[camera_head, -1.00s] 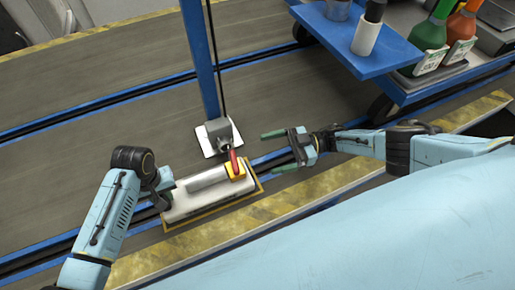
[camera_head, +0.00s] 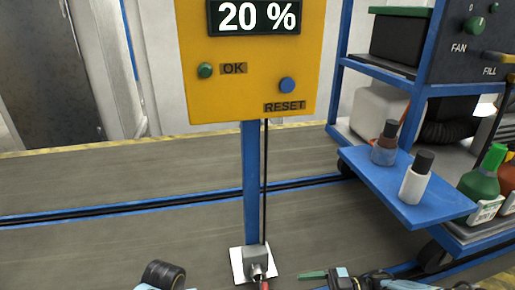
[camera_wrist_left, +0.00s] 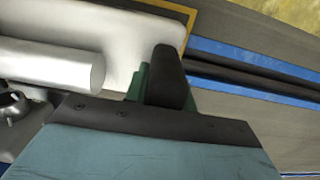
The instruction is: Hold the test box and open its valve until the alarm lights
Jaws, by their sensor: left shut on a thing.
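A yellow panel (camera_head: 215,100) on a blue post (camera_head: 250,180) reads 20 %, with a green OK button (camera_head: 205,70) and a blue RESET button (camera_head: 287,85). The post's base plate (camera_head: 238,262) is beside the lever. A blue cart shelf (camera_head: 440,205) with bottles stands right.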

